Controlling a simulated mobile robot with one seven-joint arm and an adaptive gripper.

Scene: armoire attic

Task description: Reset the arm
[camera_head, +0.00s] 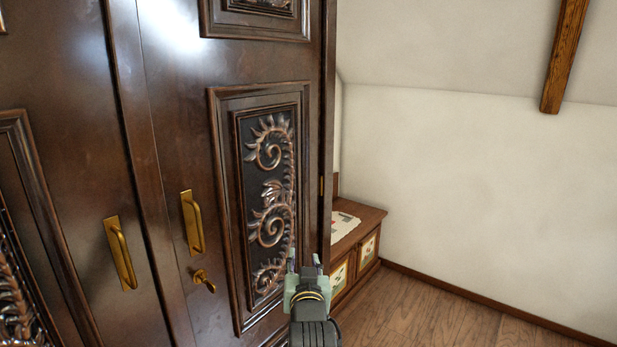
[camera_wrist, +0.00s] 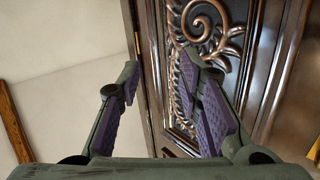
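My gripper (camera_head: 304,262) is at the bottom middle of the head view, in front of the right door of a dark carved armoire (camera_head: 172,120). In the wrist view, the two purple-padded fingers of my gripper (camera_wrist: 160,105) stand apart with nothing between them. The armoire door's edge and copper-coloured scroll carving (camera_wrist: 215,30) lie beyond the fingers. Both armoire doors look shut. Whether the fingers touch the door cannot be told.
Brass handles (camera_head: 193,222) and a key (camera_head: 203,280) stick out from the doors. A low wooden cabinet (camera_head: 372,218) with papers on top stands right of the armoire. Wooden floor (camera_head: 420,315) is clear at the lower right, before a white wall (camera_head: 470,180).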

